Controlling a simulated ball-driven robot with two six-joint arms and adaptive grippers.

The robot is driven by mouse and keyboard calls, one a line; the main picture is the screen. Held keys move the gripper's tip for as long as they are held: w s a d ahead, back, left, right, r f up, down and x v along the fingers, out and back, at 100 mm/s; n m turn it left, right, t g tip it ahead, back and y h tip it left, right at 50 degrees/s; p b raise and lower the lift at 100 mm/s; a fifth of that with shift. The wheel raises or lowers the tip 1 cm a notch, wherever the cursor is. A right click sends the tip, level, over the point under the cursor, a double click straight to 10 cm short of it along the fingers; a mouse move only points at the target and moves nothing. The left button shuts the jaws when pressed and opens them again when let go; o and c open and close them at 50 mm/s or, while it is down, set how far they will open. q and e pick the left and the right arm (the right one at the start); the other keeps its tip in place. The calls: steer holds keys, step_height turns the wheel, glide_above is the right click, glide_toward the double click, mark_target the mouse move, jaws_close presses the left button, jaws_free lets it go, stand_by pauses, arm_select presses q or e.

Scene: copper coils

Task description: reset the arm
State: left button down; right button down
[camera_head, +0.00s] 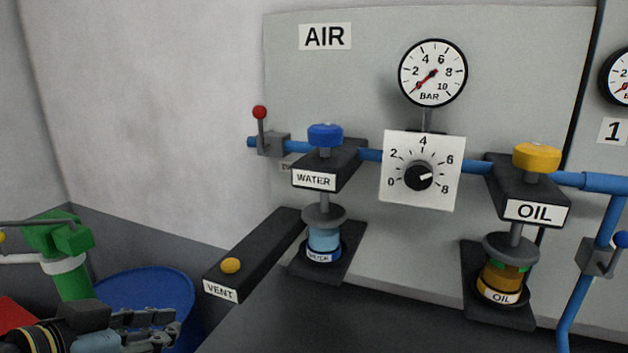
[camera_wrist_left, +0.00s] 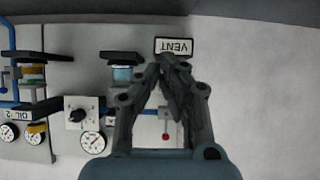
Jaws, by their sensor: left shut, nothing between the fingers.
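My left gripper (camera_head: 150,322) is low at the left in the head view, in front of a blue round container. In the left wrist view my left gripper (camera_wrist_left: 170,65) has its fingers together at the tips with nothing between them. Its tips appear near the white VENT label (camera_wrist_left: 175,46) in that view, but I cannot tell the distance. In the head view the VENT arm with a yellow button (camera_head: 230,265) lies to the right of the gripper, apart from it. My right gripper does not show in either view.
A grey AIR panel (camera_head: 300,75) carries a pressure gauge (camera_head: 433,72), a dial (camera_head: 418,177), a WATER unit (camera_head: 324,165), an OIL unit (camera_head: 525,190) and a red-knobbed lever (camera_head: 260,113). A blue container (camera_head: 150,285) and a green fitting (camera_head: 70,240) stand at the left.

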arm_select(q)
steer(key=s+a+f+n+g+y, duration=0.2)
steer(key=s+a+f+g, duration=0.15)
steer(key=s, duration=0.55)
steer(key=s+a+f+n+g+y, duration=0.1)
steer(key=s+a+f+g+y, duration=0.2)
steer(key=s, duration=0.6)
step_height(320, 180, down, 33)
steer(key=s+a+g+b, duration=0.2)
steer(key=a+b, duration=0.1)
steer(key=b, duration=0.5)
steer(key=s+f+g+b, duration=0.1)
steer(key=s+f+b, duration=0.4)
steer(key=s+f, duration=1.2)
step_height(320, 180, down, 5)
steer(key=shift+s+a+r+n+b, duration=0.2)
steer(key=shift+s+a+n+b, duration=0.1)
steer(key=shift+s+a+b, duration=0.1)
steer(key=shift+g, duration=0.25)
